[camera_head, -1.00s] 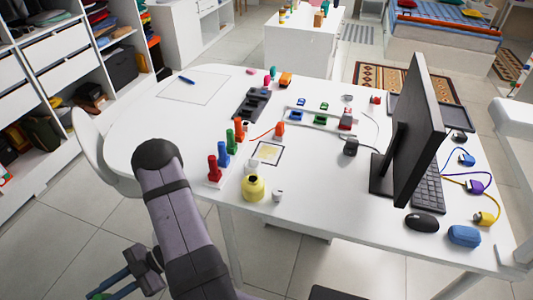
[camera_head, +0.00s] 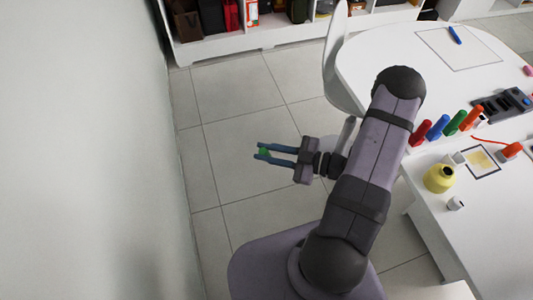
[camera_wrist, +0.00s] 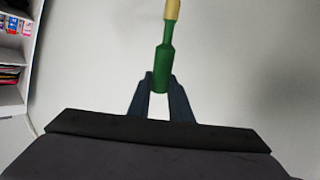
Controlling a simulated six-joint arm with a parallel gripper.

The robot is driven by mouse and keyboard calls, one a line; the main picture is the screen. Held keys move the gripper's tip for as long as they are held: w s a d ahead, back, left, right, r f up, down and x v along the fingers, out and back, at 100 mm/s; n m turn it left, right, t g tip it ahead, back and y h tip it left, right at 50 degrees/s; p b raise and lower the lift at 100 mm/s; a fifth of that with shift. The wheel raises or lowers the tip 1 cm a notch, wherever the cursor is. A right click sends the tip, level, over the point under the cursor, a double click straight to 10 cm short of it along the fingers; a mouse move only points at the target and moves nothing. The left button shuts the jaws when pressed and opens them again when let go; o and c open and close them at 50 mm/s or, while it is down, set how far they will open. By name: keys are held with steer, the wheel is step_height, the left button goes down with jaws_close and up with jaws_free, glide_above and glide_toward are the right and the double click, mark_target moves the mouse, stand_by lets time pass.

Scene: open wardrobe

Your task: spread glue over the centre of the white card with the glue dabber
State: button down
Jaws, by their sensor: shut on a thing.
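My gripper (camera_head: 262,153) is out over the floor to the left of the table, pointing left in the head view. It is shut on the green handle of the glue dabber (camera_wrist: 162,65), whose yellowish tip points up and away in the wrist view. In the head view only a bit of green shows between the fingers. The white card (camera_head: 494,166) with a dark border lies on the table at the right, well apart from the dabber. A yellowish patch covers its middle. A yellow pot (camera_head: 439,178) with a dark opening stands beside it.
Red, blue, green and orange upright pieces (camera_head: 437,128) stand in a row near the card. A small white cup (camera_head: 455,203) is by the pot. A white chair (camera_head: 336,55) stands at the table's left edge. A plain wall (camera_head: 80,150) fills the left side; the floor between is clear.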

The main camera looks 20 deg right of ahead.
steer(key=s+d+r+m+t+h+p, duration=0.3)
steer(key=d+r+m+h+p, duration=0.15)
steer(key=d, duration=0.75)
steer(key=s+d+r+m+t+h+p, duration=0.25)
steer(key=d+r, duration=0.35)
steer(key=d, duration=0.5)
steer(key=s+d+r+m+h+p, duration=0.2)
steer(key=s+d+r, duration=0.3)
steer(key=s+d, duration=0.3)
steer(key=s+d+r+m+h+p, duration=0.2)
steer(key=s+d+r, duration=0.4)
steer(key=d, duration=0.5)
steer(key=shift+s+d+r+m+g+h+p, duration=0.2)
steer(key=shift+s+d+m+g+h+p, duration=0.15)
steer(key=shift+s+p, duration=0.55)
steer(key=shift+s+f+b, duration=0.1)
steer(key=shift+f+b, duration=0.15)
steer(key=shift+b, duration=0.1)
step_height(320, 180, down, 6)
steer(key=b, duration=0.4)
steer(key=shift+r+b, duration=0.2)
steer(key=shift+b, duration=0.15)
steer(key=shift+a+f, duration=0.1)
steer(key=shift+f, duration=0.65)
